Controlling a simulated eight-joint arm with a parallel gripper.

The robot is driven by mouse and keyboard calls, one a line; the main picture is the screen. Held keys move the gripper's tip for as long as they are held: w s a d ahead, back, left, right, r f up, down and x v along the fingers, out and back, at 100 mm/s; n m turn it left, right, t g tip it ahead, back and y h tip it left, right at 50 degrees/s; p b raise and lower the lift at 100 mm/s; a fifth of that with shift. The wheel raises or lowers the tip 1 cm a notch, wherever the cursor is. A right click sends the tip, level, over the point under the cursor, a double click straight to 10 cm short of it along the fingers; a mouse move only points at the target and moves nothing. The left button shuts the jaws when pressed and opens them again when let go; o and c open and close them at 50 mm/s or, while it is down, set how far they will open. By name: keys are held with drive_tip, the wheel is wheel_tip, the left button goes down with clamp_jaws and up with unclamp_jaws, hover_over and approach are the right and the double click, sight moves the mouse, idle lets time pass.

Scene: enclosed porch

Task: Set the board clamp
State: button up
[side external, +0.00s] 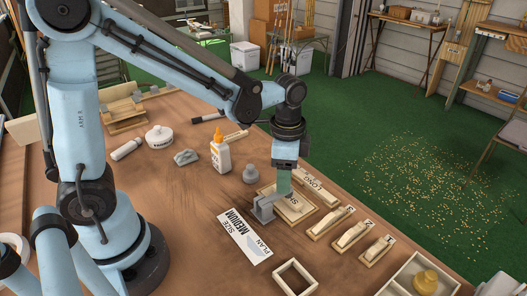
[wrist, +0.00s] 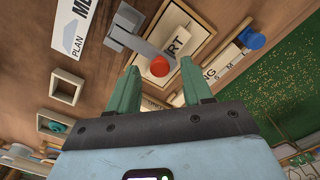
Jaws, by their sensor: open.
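The board clamp (wrist: 121,36) is a grey block with a grey arm, which reaches over the tray labelled SHORT and ends near a red round tip (wrist: 160,66). In the side external view the grey clamp (side external: 264,208) stands at the left edge of the SHORT tray (side external: 310,216). My gripper (wrist: 158,64) is open with teal fingers. In the wrist view the red tip appears between the fingertips; I cannot tell the gap in depth. In the side external view my gripper (side external: 283,188) is just above the clamp and tray. A white plan card (side external: 244,234) reads SIZE MEDIUM.
A LONG tray (side external: 322,191) lies behind, and several small labelled trays (side external: 351,235) lie to the right. A square wooden frame (side external: 281,279) is in front. A glue bottle (side external: 221,156) and a grey knob-shaped piece (side external: 251,174) stand behind left.

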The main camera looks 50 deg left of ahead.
drive_tip(key=shift+f, duration=0.35)
clamp_jaws()
